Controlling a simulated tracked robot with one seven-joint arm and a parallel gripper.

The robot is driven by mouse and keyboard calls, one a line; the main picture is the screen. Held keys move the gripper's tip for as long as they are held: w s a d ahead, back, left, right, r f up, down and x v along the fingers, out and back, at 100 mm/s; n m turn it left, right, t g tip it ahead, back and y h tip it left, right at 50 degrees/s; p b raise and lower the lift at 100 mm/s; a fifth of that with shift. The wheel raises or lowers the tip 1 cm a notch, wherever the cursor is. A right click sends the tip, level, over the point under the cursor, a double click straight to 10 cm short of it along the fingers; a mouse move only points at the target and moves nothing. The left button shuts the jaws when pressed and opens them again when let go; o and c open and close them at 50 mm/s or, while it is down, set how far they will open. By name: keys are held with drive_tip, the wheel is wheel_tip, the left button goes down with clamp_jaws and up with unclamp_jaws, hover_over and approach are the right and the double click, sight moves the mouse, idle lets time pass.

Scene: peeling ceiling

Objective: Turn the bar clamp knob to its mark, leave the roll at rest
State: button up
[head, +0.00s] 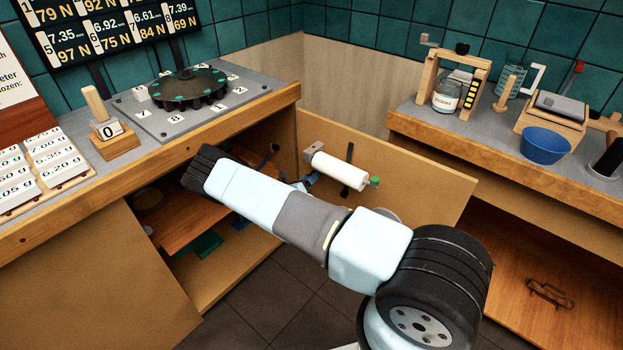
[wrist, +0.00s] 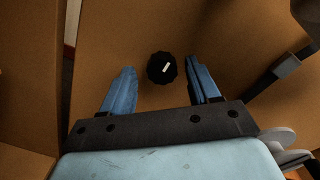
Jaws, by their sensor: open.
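A round black knob (wrist: 161,68) with a white pointer line shows in the wrist view, against a brown wooden panel. The pointer slants up to the right; I cannot make out a mark around it. My gripper (wrist: 160,72) is open, its two blue fingers left and right of the knob in the picture, with gaps on both sides. I cannot tell how far the knob lies beyond the tips. In the head view, the white roll (head: 338,171) with a green end is at the open cabinet door (head: 400,180). My arm mostly hides the gripper there, and I cannot make out the knob.
The left counter (head: 60,225) holds a round dark turntable (head: 188,88) and a number block (head: 108,130). Its cabinet is open below. The right counter (head: 480,150) holds a blue bowl (head: 545,145), a jar (head: 447,96) and wooden devices. Tiled floor (head: 265,315) shows between.

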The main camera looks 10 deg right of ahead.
drive_tip(key=shift+w+d, duration=0.15)
drive_tip(key=shift+d, duration=0.05)
drive_tip(key=shift+c, duration=0.3)
drive_tip(key=c, duration=0.9)
drive_tip(key=shift+d, duration=0.15)
drive_tip(key=shift+c, duration=0.4)
drive_tip(key=shift+a, duration=0.2)
